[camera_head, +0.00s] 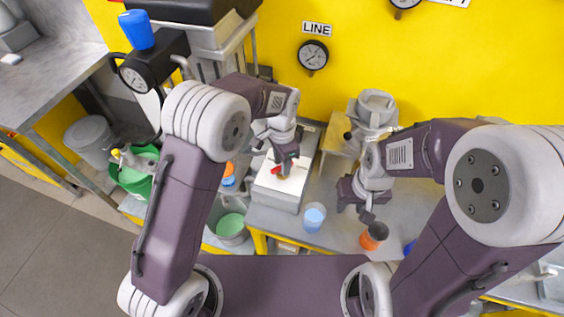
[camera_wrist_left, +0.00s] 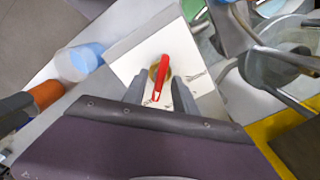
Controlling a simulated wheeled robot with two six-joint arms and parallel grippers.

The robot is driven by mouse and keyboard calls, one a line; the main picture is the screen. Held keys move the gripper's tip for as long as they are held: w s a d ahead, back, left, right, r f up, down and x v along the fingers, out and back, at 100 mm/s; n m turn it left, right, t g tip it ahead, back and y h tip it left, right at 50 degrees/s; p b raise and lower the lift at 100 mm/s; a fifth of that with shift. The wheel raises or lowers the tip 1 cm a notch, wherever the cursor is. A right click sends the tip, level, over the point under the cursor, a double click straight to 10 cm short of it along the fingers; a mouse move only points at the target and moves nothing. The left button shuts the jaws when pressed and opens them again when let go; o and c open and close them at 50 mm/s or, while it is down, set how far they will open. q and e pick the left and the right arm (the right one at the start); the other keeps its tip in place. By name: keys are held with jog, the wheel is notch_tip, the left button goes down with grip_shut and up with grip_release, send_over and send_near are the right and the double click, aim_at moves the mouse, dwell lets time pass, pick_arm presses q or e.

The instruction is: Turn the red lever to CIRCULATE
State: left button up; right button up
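The red lever (camera_head: 276,170) sits on top of a pale box (camera_head: 270,195) on the bench. The left wrist view shows the lever (camera_wrist_left: 161,72) on a brass hub (camera_wrist_left: 153,73) in a white plate (camera_wrist_left: 128,62). Dark marks on the plate are too small to read. My left gripper (camera_head: 284,172) is right over the lever. In the left wrist view its two fingers (camera_wrist_left: 160,95) are apart, one on each side of the lever's near end, with gaps showing. My right gripper (camera_head: 356,210) is open and empty above the bench, right of the box.
A cup of blue liquid (camera_head: 314,217) stands right of the box, and an orange cup (camera_head: 373,236) stands farther right. A gauge marked LINE (camera_head: 313,55) is on the yellow wall. Green buckets (camera_head: 136,172) are at left.

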pick_arm(q)
grip_shut()
jog(key=shift+r, duration=0.1)
jog(key=shift+n+p, duration=0.55)
jog(key=shift+n, duration=0.15)
jog(key=shift+r+n+p, duration=0.1)
jog(key=shift+n+p, duration=0.6)
jog(key=shift+n, duration=0.4)
jog(key=n+p, duration=0.2)
jog(key=n, duration=0.2)
jog(key=shift+n, duration=0.7)
jog(key=shift+w, duration=0.1)
